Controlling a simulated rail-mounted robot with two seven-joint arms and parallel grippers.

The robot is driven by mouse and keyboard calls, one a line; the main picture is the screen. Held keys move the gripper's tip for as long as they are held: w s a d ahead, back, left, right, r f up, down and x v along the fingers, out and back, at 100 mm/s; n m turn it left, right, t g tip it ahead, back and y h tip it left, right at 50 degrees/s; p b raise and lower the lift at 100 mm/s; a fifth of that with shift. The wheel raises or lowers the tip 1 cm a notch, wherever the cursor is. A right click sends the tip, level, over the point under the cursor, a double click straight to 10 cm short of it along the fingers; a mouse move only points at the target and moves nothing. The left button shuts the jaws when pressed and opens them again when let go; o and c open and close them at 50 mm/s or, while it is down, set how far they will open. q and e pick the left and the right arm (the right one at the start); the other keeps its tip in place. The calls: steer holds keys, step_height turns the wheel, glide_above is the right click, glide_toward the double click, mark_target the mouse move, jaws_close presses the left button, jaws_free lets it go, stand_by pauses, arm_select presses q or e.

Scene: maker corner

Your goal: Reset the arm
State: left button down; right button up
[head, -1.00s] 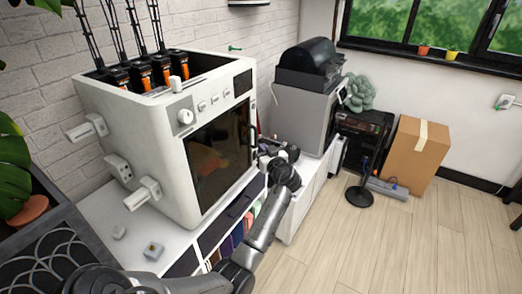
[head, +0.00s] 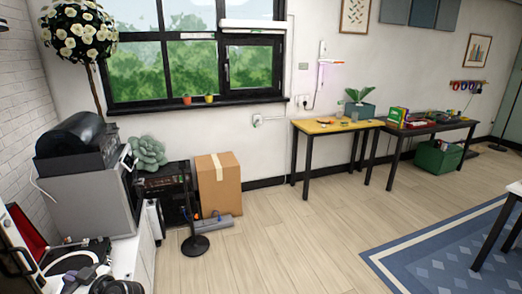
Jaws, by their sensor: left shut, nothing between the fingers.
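My right gripper is out of view.
The white cabinet (head: 145,250) carries a grey machine with a black top (head: 85,190). A cardboard box (head: 219,183) and a black stand (head: 195,243) are on the floor nearby. A yellow-topped table (head: 330,126) stands at the back wall. The middle floor is clear.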

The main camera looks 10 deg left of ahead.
arm_select(q)
steer(key=s+d+r+m+t+h+p, duration=0.1)
steer(key=d+r+m+t+h+p, duration=0.35)
steer(key=d, duration=0.45)
steer(key=d+r+m+t+h+p, duration=0.15)
steer(key=d+m+h+p, duration=0.25)
steer(key=d+m+h, duration=0.4)
steer(key=s+d+r+m+t+h+p, duration=0.1)
steer(key=d+r+m+t+h+p, duration=0.25)
steer(key=d, duration=0.65)
steer(key=s+d+r+m+g+h+p, duration=0.1)
steer(key=s+d+m+g+p, duration=0.1)
steer(key=s+p, duration=0.9)
steer(key=s+d+r+m+g+h+p, duration=0.1)
steer(key=s+d+g+p, duration=0.3)
steer(key=s+p, duration=0.8)
steer(key=shift+s+d+r+m, duration=0.5)
steer(key=shift+d, duration=0.45)
